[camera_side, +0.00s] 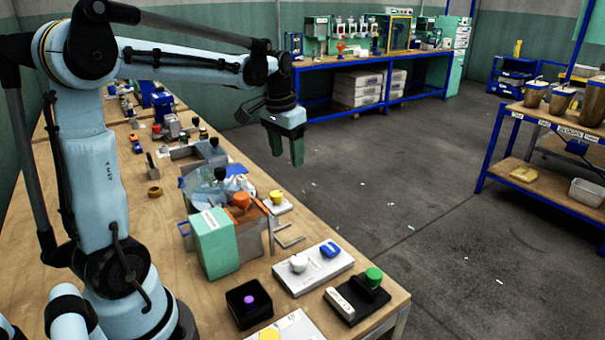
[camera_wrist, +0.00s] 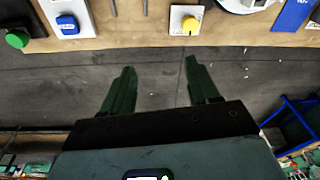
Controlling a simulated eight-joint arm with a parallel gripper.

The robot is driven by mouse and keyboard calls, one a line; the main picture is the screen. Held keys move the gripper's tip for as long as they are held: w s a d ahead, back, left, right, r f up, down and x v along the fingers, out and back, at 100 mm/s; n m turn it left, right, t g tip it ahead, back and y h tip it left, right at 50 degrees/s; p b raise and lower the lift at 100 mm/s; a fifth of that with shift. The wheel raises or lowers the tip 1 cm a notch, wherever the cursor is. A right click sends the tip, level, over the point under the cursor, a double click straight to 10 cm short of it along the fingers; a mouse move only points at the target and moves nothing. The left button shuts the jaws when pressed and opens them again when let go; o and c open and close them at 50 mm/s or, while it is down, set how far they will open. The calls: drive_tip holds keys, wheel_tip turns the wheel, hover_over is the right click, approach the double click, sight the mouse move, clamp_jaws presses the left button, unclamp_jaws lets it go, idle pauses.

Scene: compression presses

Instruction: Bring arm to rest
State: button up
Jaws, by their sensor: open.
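My gripper (camera_side: 287,150) hangs from the end of my raised arm, fingers pointing down, above and beyond the right edge of the wooden workbench (camera_side: 170,245). In the wrist view my gripper (camera_wrist: 158,85) shows two dark green fingers spread apart with bare grey floor between them. It is open and empty and touches nothing.
On the bench stand a mint-green boxed machine (camera_side: 213,243), a white panel with blue and white knobs (camera_side: 313,268), a black base with a green knob (camera_side: 358,298) and a yellow-knobbed plate (camera_side: 278,202). A blue-framed shelf (camera_side: 545,150) stands right.

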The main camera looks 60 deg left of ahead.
drive_tip(key=s+d+f+m+t, duration=0.1)
drive_tip(key=s+d, duration=0.3)
drive_tip(key=d, duration=0.4)
drive_tip(key=s+d+f+m+t, duration=0.1)
drive_tip(key=s+d+t, duration=0.3)
drive_tip(key=d, duration=0.4)
drive_tip(key=shift+s+d+f+t+h, duration=0.3)
drive_tip(key=shift+s+d+f+h, duration=0.05)
drive_tip(key=shift+d+f+h, duration=0.05)
